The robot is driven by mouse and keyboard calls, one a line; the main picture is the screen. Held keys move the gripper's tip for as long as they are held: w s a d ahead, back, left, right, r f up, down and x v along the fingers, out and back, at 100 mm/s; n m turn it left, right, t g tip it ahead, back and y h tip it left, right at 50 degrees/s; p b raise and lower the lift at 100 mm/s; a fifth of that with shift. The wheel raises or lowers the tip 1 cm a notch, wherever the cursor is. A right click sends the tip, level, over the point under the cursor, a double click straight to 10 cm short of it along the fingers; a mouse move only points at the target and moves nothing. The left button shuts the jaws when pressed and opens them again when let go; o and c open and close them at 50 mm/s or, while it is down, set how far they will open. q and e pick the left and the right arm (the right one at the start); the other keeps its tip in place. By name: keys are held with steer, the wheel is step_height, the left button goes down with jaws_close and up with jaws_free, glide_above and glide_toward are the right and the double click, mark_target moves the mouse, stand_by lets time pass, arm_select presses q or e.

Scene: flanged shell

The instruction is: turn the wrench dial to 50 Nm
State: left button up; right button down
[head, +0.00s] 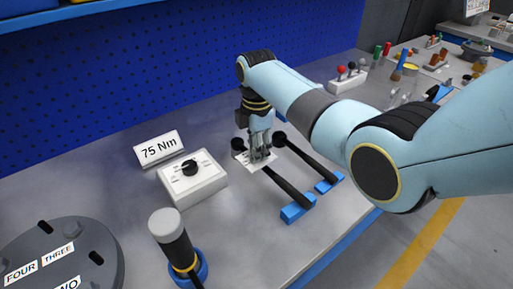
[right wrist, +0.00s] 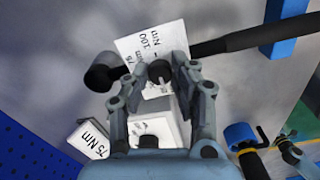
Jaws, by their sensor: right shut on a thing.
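A white card (right wrist: 150,48) with Nm markings, 100 and 75 among them, sits on a black wrench (right wrist: 225,43). The card also shows in the head view (head: 241,157), beside the wrench's round head. A small dark dial knob (right wrist: 159,70) stands on the card. My right gripper (head: 260,157) comes down on it from above and is shut on the knob; its fingertips (right wrist: 161,78) flank it in the right wrist view. The fingers partly hide the card, and I cannot read the dial's setting.
A white box (head: 195,184) with a black knob stands left, before a sign (head: 158,148) reading 75 Nm. A second wrench (head: 305,158) lies to the right. Blue holders (head: 298,209) support the handles. A grey-capped tool (head: 172,238) and a round flanged shell (head: 98,240) stand in front.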

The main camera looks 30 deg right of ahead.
steer(key=shift+r+m+p, duration=0.15)
steer(key=shift+m+p, duration=0.9)
steer(key=shift+m, duration=0.05)
steer(key=m+p, duration=0.1)
steer(key=m, duration=0.1)
steer(key=shift+m+p, duration=0.3)
steer(key=m+p, duration=0.1)
steer(key=m, duration=0.2)
steer(key=shift+m, duration=0.3)
steer(key=shift+m+p, duration=0.7)
steer(key=shift+m, duration=1.1)
steer(key=c, duration=1.1)
jaws_free()
